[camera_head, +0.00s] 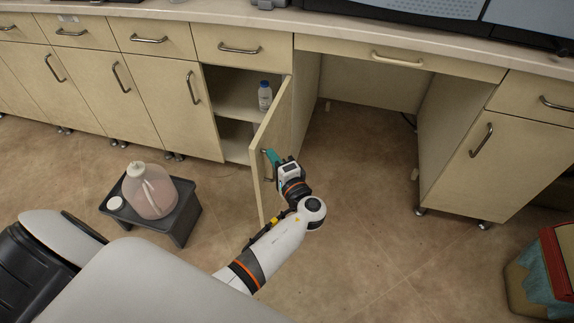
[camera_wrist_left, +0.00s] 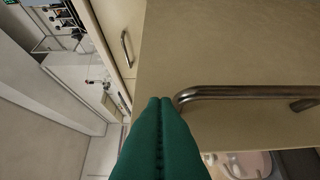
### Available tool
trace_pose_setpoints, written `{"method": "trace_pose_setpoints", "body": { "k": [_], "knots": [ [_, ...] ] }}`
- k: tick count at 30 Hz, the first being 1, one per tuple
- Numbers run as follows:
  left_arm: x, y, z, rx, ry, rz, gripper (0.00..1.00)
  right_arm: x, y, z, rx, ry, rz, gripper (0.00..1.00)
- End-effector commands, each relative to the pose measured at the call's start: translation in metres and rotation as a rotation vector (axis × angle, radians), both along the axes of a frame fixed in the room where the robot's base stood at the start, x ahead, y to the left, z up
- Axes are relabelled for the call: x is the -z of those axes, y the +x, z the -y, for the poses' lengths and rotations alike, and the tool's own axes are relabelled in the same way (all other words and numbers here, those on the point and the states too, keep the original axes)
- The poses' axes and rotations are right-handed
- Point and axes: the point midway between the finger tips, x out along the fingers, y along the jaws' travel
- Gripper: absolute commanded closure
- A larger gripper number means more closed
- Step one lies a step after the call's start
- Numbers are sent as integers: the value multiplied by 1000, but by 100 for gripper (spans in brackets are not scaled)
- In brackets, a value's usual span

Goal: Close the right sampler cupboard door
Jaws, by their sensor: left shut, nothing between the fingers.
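The right sampler cupboard door (camera_head: 280,122) stands wide open in the head view, swung out from the cabinet front. Its metal bar handle (camera_wrist_left: 240,92) shows clearly in the left wrist view. My left gripper (camera_head: 267,154) has teal fingers and is at the door's outer face, near the free edge. In the left wrist view its shut fingertips (camera_wrist_left: 160,101) are beside one end of the handle, with nothing between them. I cannot tell whether they touch the handle or the door. My right gripper is not in view.
A dark stool (camera_head: 180,222) with a pinkish jug (camera_head: 150,192) stands on the floor at left. A bin (camera_head: 540,275) is at lower right. The floor right of the door is clear.

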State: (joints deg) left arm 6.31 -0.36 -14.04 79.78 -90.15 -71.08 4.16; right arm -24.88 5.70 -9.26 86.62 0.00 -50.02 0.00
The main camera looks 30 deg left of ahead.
Motion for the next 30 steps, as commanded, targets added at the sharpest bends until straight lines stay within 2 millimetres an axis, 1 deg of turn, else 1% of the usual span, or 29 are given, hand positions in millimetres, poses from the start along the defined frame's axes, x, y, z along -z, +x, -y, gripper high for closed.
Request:
{"method": "trace_pose_setpoints", "body": {
  "k": [1, 3, 6, 20, 23, 26, 30],
  "knots": [
    [-2, -1, -6, 0, 2, 1, 100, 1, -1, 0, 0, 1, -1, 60],
    [-2, -2, -11, 0, 1, 2, 100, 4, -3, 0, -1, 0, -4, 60],
    [-1, -3, -16, 0, -1, 1, 100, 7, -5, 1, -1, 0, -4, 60],
    [0, -5, -20, 8, 0, 0, 100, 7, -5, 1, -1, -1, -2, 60],
    [-1, -7, -27, 26, 3, 1, 100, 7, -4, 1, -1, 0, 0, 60],
    [-1, -11, -40, 64, 4, -1, 100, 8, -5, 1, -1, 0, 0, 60],
    [-1, -16, -66, 139, 7, -1, 100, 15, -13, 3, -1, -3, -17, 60]
  ]
}}
